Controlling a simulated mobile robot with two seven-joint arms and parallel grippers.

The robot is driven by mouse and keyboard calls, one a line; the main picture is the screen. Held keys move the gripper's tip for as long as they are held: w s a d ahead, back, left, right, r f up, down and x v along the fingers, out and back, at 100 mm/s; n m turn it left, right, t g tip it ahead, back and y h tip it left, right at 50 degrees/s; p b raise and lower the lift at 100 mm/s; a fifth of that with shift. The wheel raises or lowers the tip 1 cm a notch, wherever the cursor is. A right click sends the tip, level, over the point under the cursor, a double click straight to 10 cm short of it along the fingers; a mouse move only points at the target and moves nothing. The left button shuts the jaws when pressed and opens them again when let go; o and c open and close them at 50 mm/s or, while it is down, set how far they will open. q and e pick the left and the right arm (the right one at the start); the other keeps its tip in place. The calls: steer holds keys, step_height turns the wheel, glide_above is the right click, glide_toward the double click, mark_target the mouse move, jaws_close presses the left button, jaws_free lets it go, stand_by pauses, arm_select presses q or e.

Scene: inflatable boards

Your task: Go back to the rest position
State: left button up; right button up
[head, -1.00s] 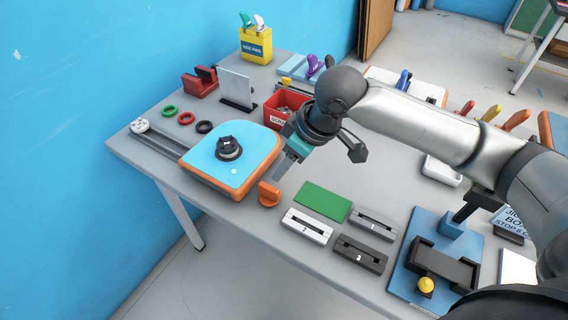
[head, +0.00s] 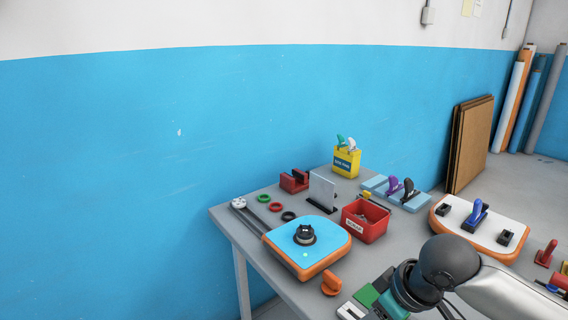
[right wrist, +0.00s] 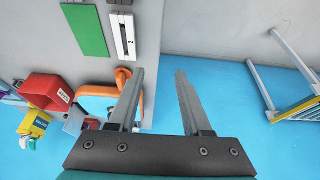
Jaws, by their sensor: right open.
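My right arm comes in from the lower right in the head view, its dark wrist (head: 408,290) over the near part of the grey table (head: 258,232). The fingers are hidden there. In the right wrist view my right gripper (right wrist: 160,73) is open, with nothing between its fingers. The blue-topped board (head: 290,228) with orange sides and a black valve (head: 304,235) lies on the table left of my wrist. An orange piece (head: 331,284) stands at its near corner and also shows near the left finger in the wrist view (right wrist: 122,78). My left gripper is not in view.
A red bin (head: 366,226), a yellow box (head: 346,162) and a white-topped board (head: 456,213) stand on the table. A green pad (right wrist: 84,30) and a slotted white block (right wrist: 122,35) lie nearby. A blue wall (head: 110,150) runs behind the table.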

steer(key=s+a+f+y, duration=0.1)
steer(key=s+a+f, duration=0.4)
steer(key=a, duration=0.2)
steer(key=s+d+f+m+h, duration=0.2)
steer(key=s+d+f+m, duration=0.15)
steer(key=s, duration=0.35)
steer(key=s+d+f+m+h, duration=0.2)
steer(key=s+d+f, duration=0.15)
steer(key=s, duration=0.25)
step_height(320, 180, down, 23)
steer(key=s+g+b, duration=0.1)
steer(key=s+b, duration=0.1)
steer(key=s, duration=0.1)
arm_select(q)
steer(key=w+f, duration=0.2)
steer(key=w, duration=0.1)
steer(key=shift+w+f+b, duration=0.1)
steer(key=shift+f+b, duration=0.15)
steer(key=shift+b, duration=0.05)
arm_select(e)
steer(key=s+d+f+g, duration=0.1)
steer(key=s+d+f, duration=0.2)
steer(key=s+f, duration=1)
steer(key=shift+s+d+f+g, duration=0.15)
steer(key=shift+s+f+g, duration=0.15)
steer(key=shift+s+f, duration=0.15)
